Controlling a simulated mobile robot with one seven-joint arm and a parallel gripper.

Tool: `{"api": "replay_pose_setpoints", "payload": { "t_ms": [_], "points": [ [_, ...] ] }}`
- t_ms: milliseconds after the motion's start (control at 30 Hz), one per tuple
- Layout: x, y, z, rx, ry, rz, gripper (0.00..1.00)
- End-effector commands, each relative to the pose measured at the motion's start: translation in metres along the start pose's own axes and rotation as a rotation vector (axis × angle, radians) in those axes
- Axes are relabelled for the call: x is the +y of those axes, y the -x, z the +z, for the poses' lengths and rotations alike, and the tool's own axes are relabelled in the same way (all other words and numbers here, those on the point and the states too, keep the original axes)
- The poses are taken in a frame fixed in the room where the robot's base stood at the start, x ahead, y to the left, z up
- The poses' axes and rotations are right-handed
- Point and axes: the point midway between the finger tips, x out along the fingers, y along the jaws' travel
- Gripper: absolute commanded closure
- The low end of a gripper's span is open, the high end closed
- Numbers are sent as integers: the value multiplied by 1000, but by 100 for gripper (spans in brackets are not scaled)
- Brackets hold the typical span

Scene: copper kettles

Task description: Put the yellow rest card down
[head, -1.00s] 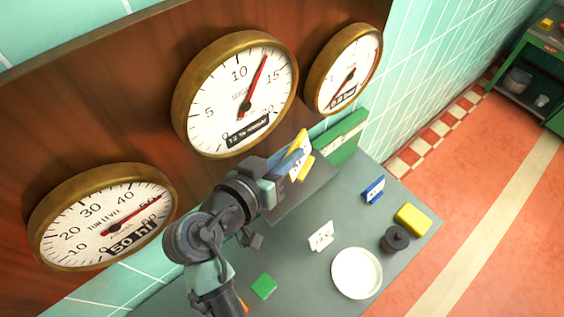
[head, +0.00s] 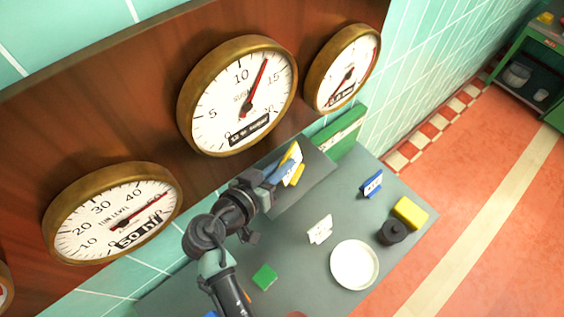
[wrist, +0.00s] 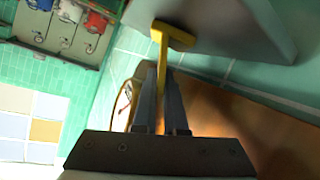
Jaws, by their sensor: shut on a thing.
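My gripper (head: 276,177) is shut on the yellow rest card (head: 292,153), which has a pale face and a yellow foot. In the head view the card is in front of the wooden gauge panel, over or beside a dark sloped stand (head: 315,182). In the wrist view the card (wrist: 163,40) shows edge-on as a yellow T between my fingertips (wrist: 162,75). Its foot is close to a grey slab (wrist: 235,25); I cannot tell if they touch. A blue patch (head: 284,170) shows beside my fingers, partly covered.
The grey table holds a white card (head: 320,230), white plate (head: 354,265), dark weight-like object (head: 391,232), yellow block (head: 410,212), blue card (head: 372,184) and green square (head: 264,277). A green box (head: 342,134) stands at the back. Round gauges (head: 238,95) line the panel.

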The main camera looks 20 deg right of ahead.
Motion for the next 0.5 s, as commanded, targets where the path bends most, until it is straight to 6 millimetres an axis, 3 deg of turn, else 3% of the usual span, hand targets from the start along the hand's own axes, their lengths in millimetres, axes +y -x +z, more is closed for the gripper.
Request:
{"api": "replay_pose_setpoints", "payload": {
  "t_ms": [67,100,267,500],
  "points": [
    [-1,-1,3,0,0,0,100],
    [-1,-1,3,0,0,0,89],
    [0,-1,2,0,0,0,61],
    [0,-1,2,0,0,0,61]
  ]
}}
